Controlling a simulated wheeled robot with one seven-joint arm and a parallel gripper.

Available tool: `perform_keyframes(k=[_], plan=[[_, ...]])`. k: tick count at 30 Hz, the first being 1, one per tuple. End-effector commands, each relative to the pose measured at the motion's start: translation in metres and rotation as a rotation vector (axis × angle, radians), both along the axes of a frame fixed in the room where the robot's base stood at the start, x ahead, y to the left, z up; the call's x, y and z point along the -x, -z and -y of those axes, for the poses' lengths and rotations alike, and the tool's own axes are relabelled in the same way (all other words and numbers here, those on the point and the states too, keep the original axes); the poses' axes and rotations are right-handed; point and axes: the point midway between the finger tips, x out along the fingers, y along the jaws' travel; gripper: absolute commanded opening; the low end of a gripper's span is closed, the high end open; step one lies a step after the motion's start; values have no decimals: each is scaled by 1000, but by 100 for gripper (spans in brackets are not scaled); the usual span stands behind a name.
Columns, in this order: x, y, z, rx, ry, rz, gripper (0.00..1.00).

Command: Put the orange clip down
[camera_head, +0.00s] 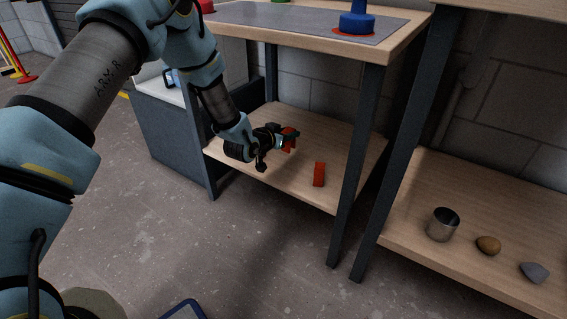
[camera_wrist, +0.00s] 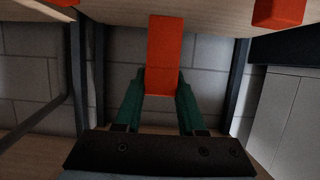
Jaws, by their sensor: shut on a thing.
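The orange clip (camera_wrist: 164,62) is a plain orange-red block between the two dark green fingers of my gripper (camera_wrist: 160,90) in the wrist view. The fingers press on its two sides. In the head view my gripper (camera_head: 287,141) is over the lower shelf (camera_head: 262,185) of the workbench, with part of the orange clip (camera_head: 290,134) showing at its tip. I cannot tell whether the clip touches the shelf. A second orange-red block (camera_head: 319,174) lies on the shelf to the right of my gripper, apart from it.
The bench's dark legs (camera_head: 359,150) frame the shelf, and its top (camera_head: 395,45) is above. A blue knobbed piece (camera_head: 357,20) is on that top. A metal cup (camera_head: 442,224), a brown stone (camera_head: 488,245) and a grey stone (camera_head: 534,271) are on the right-hand shelf.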

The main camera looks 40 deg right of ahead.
Motion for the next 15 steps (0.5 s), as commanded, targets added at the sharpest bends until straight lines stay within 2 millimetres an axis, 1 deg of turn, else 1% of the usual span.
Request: perform_keyframes(k=[1, 6, 11, 15], plan=[[1, 15, -1, -4, 1, -2, 0], [1, 43, -1, -3, 0, -2, 0], [0, 53, 0, -1, -1, -1, 0], [0, 70, -1, -2, -1, -1, 0]])
